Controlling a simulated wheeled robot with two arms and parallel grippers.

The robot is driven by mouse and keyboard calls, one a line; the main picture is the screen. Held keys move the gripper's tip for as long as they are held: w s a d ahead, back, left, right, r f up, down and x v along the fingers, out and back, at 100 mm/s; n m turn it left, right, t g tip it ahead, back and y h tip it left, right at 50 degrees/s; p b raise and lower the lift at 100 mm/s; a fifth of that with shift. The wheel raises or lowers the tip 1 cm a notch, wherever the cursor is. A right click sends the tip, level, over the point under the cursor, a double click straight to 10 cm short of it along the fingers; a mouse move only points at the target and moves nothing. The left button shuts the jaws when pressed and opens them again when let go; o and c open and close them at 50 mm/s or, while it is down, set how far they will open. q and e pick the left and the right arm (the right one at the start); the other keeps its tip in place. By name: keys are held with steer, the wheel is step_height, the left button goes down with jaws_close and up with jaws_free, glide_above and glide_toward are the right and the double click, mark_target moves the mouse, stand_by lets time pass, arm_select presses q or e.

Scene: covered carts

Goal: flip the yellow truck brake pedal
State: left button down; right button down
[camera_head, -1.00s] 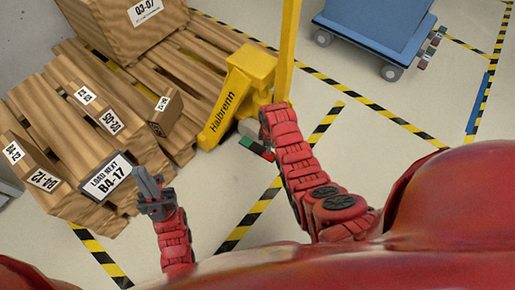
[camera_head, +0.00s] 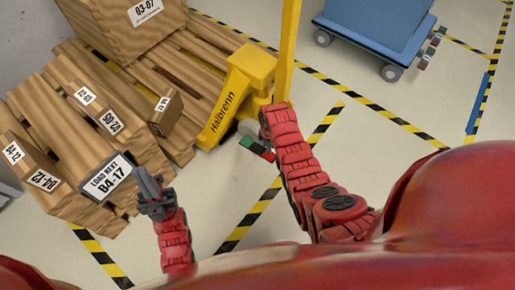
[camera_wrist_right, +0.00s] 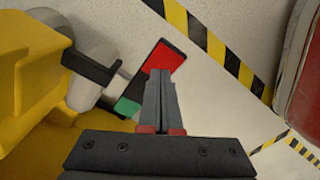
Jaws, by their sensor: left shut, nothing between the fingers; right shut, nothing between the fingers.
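The yellow pallet truck (camera_head: 247,72) stands with its forks toward the wooden pallet. Its pedal (camera_wrist_right: 166,62), with a red end and a green end (camera_wrist_right: 127,106), is low beside the wheel; it also shows in the head view (camera_head: 247,142). A black bracket (camera_wrist_right: 90,66) is beside it. In the head view my right arm hides that gripper. My left gripper (camera_head: 145,178) is shut and empty in front of the boxes.
Wooden pallets (camera_head: 150,75) with labelled boxes (camera_head: 112,115) fill the left. The truck's yellow mast (camera_head: 289,40) rises near my right arm. A covered blue cart (camera_head: 370,25) stands at the back right. Open floor with striped tape (camera_head: 390,115) lies to the right.

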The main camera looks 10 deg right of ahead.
steer(key=shift+f+b, duration=0.65)
steer(key=shift+f, duration=0.55)
stand_by(1.0)
step_height(320, 180, up, 7)
steer(key=p, duration=0.5)
steer(key=shift+r+p, duration=0.1)
steer(key=shift+p, duration=0.3)
stand_by(0.5)
